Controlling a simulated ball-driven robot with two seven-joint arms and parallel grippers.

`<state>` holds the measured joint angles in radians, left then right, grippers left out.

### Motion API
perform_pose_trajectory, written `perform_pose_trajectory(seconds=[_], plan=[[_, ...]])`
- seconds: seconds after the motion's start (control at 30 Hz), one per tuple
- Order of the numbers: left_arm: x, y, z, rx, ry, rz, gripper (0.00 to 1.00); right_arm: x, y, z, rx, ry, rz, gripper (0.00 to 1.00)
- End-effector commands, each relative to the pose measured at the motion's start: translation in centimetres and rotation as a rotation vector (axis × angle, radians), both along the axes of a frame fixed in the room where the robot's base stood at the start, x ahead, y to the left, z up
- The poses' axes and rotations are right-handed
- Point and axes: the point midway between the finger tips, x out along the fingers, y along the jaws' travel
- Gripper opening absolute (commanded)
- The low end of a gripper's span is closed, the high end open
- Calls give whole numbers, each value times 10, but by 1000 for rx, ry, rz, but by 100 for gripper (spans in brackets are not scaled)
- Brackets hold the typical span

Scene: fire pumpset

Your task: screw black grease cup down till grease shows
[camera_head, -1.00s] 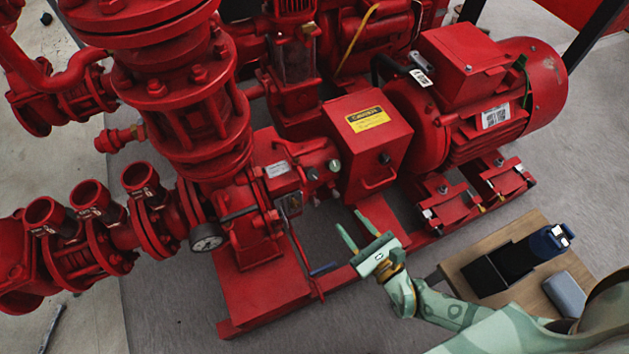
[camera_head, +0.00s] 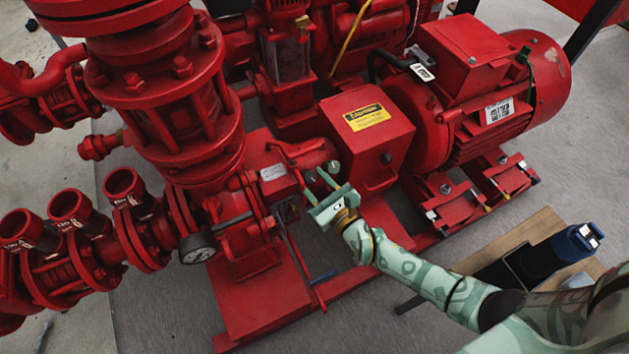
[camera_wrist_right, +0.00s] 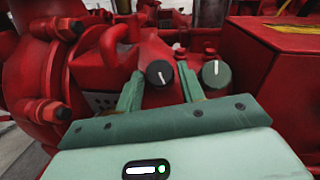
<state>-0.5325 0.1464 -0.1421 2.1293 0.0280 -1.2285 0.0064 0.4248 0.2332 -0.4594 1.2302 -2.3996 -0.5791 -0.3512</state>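The black grease cup (camera_wrist_right: 159,73) shows in the right wrist view as a round dark cap with a white line on its face. It sits on the red pump bearing housing (camera_wrist_right: 108,72). My right gripper (camera_wrist_right: 159,86) is open, its two green fingers on either side of the cup in this view, with narrow gaps. I cannot tell how far the tips reach along the cup. In the head view the right gripper (camera_head: 314,180) is close to the housing and partly hides the cup. A grey-green cap (camera_wrist_right: 216,74) with a white line is just right of the right finger. My left gripper is out of view.
The red coupling guard (camera_head: 374,150) with a yellow label stands close right of the gripper. A pressure gauge (camera_head: 197,248) and flanged pipes are to the left. A wooden table (camera_head: 540,228) with a dark blue-topped item (camera_head: 568,243) is at lower right. Grey floor lies in front.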

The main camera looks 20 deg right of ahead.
Motion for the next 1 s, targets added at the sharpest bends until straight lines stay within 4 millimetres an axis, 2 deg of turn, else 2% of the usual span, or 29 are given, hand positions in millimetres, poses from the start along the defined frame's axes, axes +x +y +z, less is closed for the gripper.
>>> perform_pose_trajectory(seconds=[0.07, 0.2, 0.57, 1.0], plan=[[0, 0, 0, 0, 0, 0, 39, 0, 0, 0, 0, 0, 0, 39], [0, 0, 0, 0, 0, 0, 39, 0, 0, 0, 0, -1, 0, 7], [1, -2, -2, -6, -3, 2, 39, -1, 1, -1, 36, 1, -36, 7], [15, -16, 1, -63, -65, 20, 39, -1, 5, -2, 233, 9, -234, 7]])
